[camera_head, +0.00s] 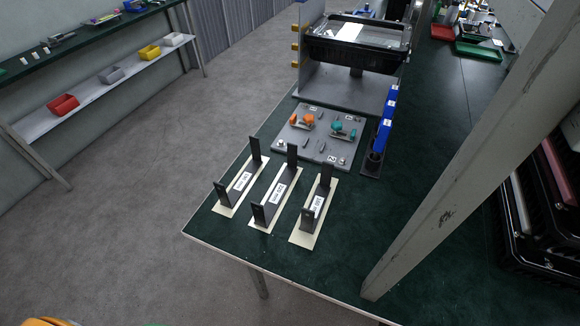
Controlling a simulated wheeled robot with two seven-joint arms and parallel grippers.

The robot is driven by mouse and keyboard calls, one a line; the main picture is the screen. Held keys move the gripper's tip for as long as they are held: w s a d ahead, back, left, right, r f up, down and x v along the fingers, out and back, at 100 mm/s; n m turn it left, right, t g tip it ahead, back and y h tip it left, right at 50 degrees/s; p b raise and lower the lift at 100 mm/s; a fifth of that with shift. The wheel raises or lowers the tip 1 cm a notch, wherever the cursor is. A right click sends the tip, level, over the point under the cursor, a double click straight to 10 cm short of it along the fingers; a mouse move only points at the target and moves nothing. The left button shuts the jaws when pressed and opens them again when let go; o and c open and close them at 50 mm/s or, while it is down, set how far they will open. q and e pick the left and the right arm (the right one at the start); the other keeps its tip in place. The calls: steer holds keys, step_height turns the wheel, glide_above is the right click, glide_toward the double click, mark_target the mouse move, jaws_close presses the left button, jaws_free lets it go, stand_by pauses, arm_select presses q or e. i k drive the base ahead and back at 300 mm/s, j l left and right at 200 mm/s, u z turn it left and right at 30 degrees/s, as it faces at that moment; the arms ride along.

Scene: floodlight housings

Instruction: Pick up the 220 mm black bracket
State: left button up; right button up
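Three black U-shaped brackets stand side by side on cream plates near the front left corner of the dark green table (330,270): a left bracket (243,181), a middle bracket (277,193) and a right bracket (317,204). Each has two upright ends and a white label between them. The label print is too small to read, so I cannot tell which one is the 220 mm bracket. Neither of my grippers is in view.
Behind the brackets lies a grey plate (318,152) with orange and teal parts. A rack with blue blocks (386,115) stands beside it. A grey stand (345,90) holds a black floodlight housing (355,45). A pale post (450,185) rises at right.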

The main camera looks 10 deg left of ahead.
mark_target(263, 215)
steer(key=i+j+z, duration=0.1)
steer(key=j+z, duration=0.25)
steer(key=j, duration=0.15)
steer(key=j+z, duration=0.35)
steer(key=j, duration=0.15)
steer(key=j+z, duration=0.35)
steer(key=j, duration=0.2)
steer(key=j+z, duration=0.35)
steer(key=j, duration=0.2)
steer(key=k+j+z, duration=0.2)
steer(key=j+z, duration=0.15)
steer(key=k+j+z, duration=0.2)
steer(key=j+z, duration=0.15)
steer(key=j, duration=0.2)
